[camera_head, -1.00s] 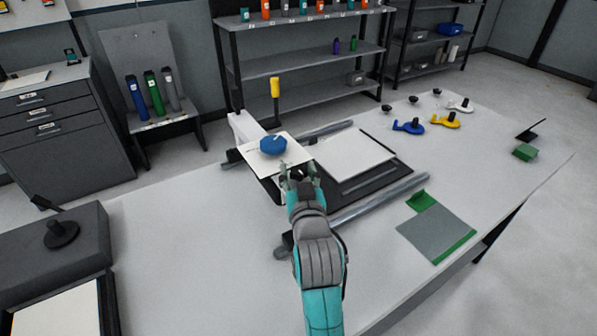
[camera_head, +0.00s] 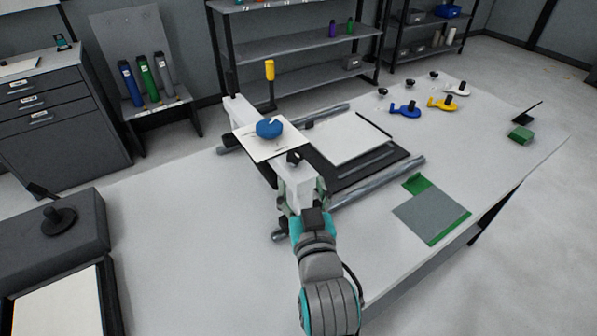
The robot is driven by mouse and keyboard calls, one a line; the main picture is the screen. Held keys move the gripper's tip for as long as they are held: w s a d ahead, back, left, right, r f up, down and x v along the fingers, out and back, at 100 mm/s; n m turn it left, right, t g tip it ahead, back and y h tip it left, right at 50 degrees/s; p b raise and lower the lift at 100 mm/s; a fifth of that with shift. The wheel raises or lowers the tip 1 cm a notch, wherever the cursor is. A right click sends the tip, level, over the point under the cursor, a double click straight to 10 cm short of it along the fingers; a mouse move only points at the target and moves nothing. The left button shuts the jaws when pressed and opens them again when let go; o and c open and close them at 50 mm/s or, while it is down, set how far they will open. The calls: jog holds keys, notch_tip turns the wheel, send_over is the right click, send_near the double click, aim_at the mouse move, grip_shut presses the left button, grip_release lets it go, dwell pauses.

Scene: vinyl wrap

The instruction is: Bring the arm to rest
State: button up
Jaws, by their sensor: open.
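My arm reaches up from the bottom of the picture. My gripper (camera_head: 302,198) is open at the near end of a white beam (camera_head: 294,180) that spans the dark press bed. Its fingers show on both sides of that end; I cannot tell whether they touch it. A white sheet (camera_head: 288,143) with a blue round knob (camera_head: 269,128) lies on the beam's middle. A small black knob (camera_head: 294,157) sits on the beam nearer to my gripper.
Grey rails (camera_head: 385,182) flank the bed, which holds another white sheet (camera_head: 345,142). A grey-green pad (camera_head: 431,211) lies right of my arm. Blue (camera_head: 405,111) and yellow (camera_head: 443,104) tools lie at the far right.

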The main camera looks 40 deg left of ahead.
jog(key=shift+v, duration=0.9)
jog(key=s+d+f+m+t+h, duration=0.1)
jog(key=s+d+f+m+h, duration=0.2)
jog(key=d+f, duration=0.8)
jog(key=s+d+f+m+t+h, duration=0.1)
jog(key=s+d+f+h, duration=0.45)
jog(key=d, duration=0.95)
jog(key=s+d+f+m+h, duration=0.1)
jog(key=s+d+m+h, duration=0.1)
jog(key=s+d, duration=0.6)
jog(key=s+d+f+m+h, duration=0.1)
jog(key=s+d, duration=0.6)
jog(key=s, duration=0.7)
jog(key=shift+s+d+f+m+h, duration=0.35)
jog(key=shift+m+h, duration=0.2)
jog(key=shift+m, duration=0.35)
